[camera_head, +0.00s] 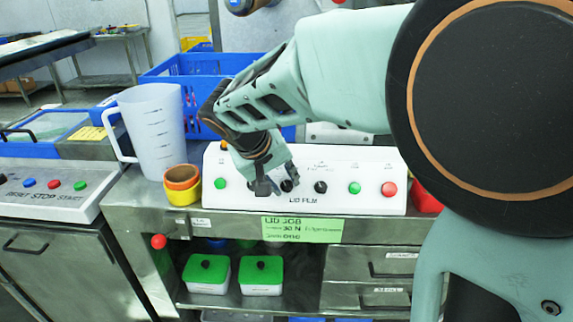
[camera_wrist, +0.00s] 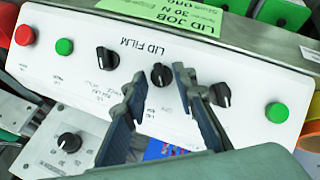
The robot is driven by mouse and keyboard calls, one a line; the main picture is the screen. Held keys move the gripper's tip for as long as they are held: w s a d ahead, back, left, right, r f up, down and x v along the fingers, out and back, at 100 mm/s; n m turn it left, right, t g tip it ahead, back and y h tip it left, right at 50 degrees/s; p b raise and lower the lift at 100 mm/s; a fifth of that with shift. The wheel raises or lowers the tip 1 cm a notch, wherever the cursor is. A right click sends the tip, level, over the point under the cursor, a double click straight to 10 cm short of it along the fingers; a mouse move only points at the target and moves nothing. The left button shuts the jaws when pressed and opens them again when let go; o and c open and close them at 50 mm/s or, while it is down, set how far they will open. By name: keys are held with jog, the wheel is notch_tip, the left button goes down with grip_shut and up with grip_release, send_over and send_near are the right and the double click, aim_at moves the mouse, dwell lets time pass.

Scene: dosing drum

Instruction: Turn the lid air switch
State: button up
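A white control panel marked LID FILM (camera_head: 235,199) stands on the metal bench and carries three black rotary knobs in a row. The small labels are too blurred to tell which knob is the lid air switch. The middle knob (camera_wrist: 160,76) shows between my fingertips in the wrist view, its pointer ridge roughly upright there. The other knobs (camera_wrist: 107,58) (camera_wrist: 220,95) lie outside my fingers. My gripper (camera_head: 277,183) is open in front of the panel, one finger on each side of the middle knob, with visible gaps. I cannot tell how far the tips are from the panel face.
Green buttons (camera_head: 220,183) (camera_head: 354,188) and a red button (camera_head: 389,189) share the panel. A measuring jug (camera_head: 155,130) and stacked orange and yellow cups (camera_head: 182,185) stand to its left. A blue crate (camera_head: 165,72) is behind. Another knob (camera_wrist: 69,142) shows on a lower-left box in the wrist view.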

jog(key=v, duration=1.1)
jog(key=shift+s+d+p, duration=0.1)
jog(key=shift+p, duration=0.4)
